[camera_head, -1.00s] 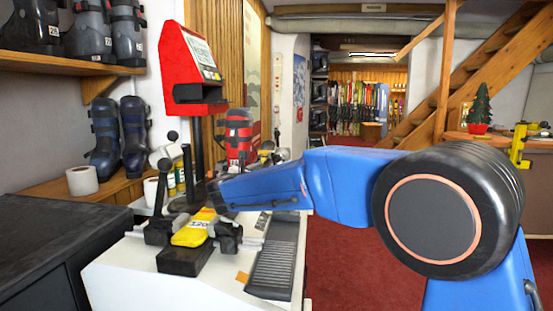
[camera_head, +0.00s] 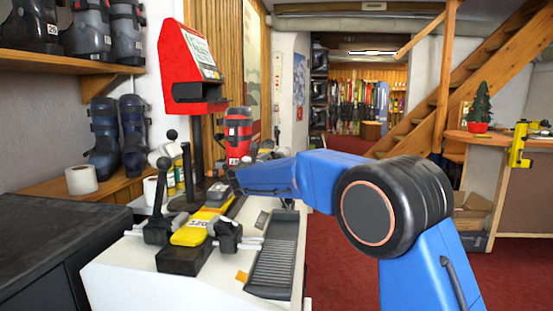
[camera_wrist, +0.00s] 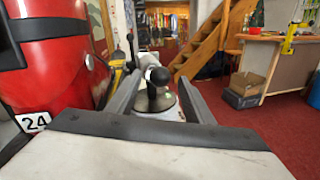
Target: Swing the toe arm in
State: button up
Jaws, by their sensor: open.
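In the wrist view, a black ball knob (camera_wrist: 159,76) stands on a short dark stem over a round grey base, straight ahead. It looks like the handle of the toe arm, but the arm itself is mostly hidden. My gripper (camera_wrist: 158,88) is open, with one dark finger left of the knob and one right of it. Contact with the knob cannot be told. The yellow sole piece (camera_head: 190,234) marked 120 lies in the nearer clamp, which has black-knobbed levers (camera_head: 157,220).
A red boot (camera_wrist: 48,60) marked 24 stands close on my gripper's left; it also shows in the head view (camera_head: 238,135). A red display unit (camera_head: 190,70) rises on a black post behind the bench (camera_head: 130,275). Red carpet (camera_head: 345,265) lies open at right.

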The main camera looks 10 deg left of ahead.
jog(key=shift+x, duration=2.25)
jog(key=shift+d, duration=0.1)
grip_shut()
